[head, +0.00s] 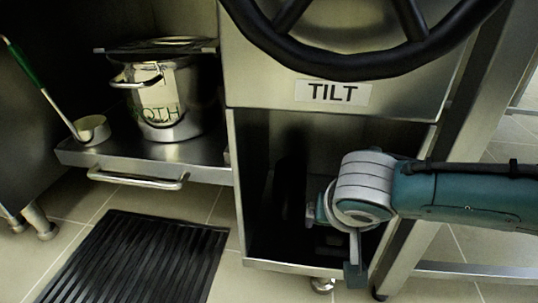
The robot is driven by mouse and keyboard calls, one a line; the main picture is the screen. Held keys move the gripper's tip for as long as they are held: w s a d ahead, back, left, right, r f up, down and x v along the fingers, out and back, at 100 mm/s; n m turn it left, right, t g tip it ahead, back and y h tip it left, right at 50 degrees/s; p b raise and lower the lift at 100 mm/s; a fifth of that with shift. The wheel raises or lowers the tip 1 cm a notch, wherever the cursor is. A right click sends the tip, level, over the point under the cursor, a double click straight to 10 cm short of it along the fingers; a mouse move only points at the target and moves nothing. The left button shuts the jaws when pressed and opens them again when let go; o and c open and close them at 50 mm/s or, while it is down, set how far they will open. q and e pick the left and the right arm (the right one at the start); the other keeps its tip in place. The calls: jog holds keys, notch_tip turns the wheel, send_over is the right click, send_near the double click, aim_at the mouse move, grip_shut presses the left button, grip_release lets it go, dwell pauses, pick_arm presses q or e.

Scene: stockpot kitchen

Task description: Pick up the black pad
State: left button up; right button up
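Which dark thing is the black pad is not certain. A dark upright shape (290,190) shows inside the open compartment under the TILT panel, at its left; I cannot tell whether it is a pad or shadow. A black ribbed mat (140,258) lies flat on the floor at the lower left. My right gripper (338,245) is at the front of the open compartment, right of the dark shape. One finger with a dark tip points down. The other finger is not clear, and I see nothing certain in its grasp. My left gripper is not in view.
A steel pot (168,100) with a lid and a green-handled ladle (92,129) stand on a pulled-out shelf (205,168) at the left. A black handwheel (365,60) hangs above the TILT label (333,92). A steel frame leg (468,120) stands at the right.

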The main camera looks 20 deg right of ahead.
jog(key=c, duration=1.1)
jog(key=shift+c, duration=0.2)
jog(key=shift+s+a+r+p, duration=0.15)
jog(key=shift+r+p, duration=0.15)
jog(key=shift+p, duration=0.25)
jog(key=r+p, duration=0.3)
jog(key=p, duration=0.1)
jog(key=r+p, duration=0.3)
jog(key=r, duration=0.1)
jog(key=shift+s+a+r+p, duration=0.1)
jog(key=shift+s+p, duration=0.1)
jog(key=shift+p, duration=0.15)
jog(key=s+a+p, duration=0.3)
jog(key=s+a, duration=0.2)
jog(key=s, duration=0.3)
jog(key=s+a+p, duration=0.4)
jog(key=s+a, duration=0.1)
jog(key=s, duration=0.3)
jog(key=shift+s+f, duration=0.2)
jog(key=shift+f, duration=0.2)
